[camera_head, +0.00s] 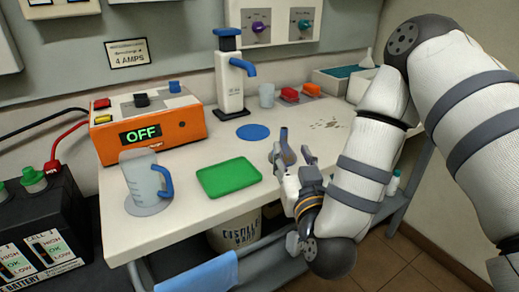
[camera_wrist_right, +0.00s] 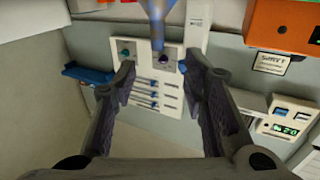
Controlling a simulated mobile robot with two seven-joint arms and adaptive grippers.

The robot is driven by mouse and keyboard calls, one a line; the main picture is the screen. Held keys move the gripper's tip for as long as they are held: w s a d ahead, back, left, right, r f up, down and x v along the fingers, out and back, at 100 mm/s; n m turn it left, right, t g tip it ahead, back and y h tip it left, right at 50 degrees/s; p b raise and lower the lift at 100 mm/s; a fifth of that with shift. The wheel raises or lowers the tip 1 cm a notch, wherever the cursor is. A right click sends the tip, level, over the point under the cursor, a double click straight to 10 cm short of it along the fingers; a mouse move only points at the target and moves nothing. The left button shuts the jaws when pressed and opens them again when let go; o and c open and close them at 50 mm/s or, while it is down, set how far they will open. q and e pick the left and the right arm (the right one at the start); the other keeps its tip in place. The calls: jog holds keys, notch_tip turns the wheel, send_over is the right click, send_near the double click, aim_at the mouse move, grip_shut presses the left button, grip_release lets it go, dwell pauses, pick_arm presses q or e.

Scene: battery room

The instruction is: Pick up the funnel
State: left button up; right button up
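The funnel (camera_head: 284,141) is small and blue-grey. My left gripper is not in view.
The white bench (camera_head: 215,216) carries a green tray (camera_head: 229,177), a clear jug (camera_head: 143,178), an orange charger (camera_head: 150,130), a blue disc (camera_head: 253,132) and a blue-topped pump bottle (camera_head: 229,80). A black battery (camera_head: 40,225) stands at left. A bucket (camera_head: 235,235) is below the bench.

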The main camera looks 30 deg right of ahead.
aim_at(285, 134)
jog(key=b+x, duration=0.1)
jog(key=x, duration=0.2)
jog(key=b+x, duration=0.1)
jog(key=x, duration=0.3)
jog(key=f+b+x, duration=0.1)
jog(key=x, duration=0.2)
jog(key=shift+w+d, duration=0.1)
jog(key=shift+d, duration=0.2)
jog(key=shift+w+r, duration=0.15)
jog(key=shift+w, duration=0.05)
jog(key=shift+r, duration=0.15)
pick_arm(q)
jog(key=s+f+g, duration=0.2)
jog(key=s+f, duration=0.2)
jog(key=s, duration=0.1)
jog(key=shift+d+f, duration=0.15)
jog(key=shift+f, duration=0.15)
pick_arm(e)
grip_shut()
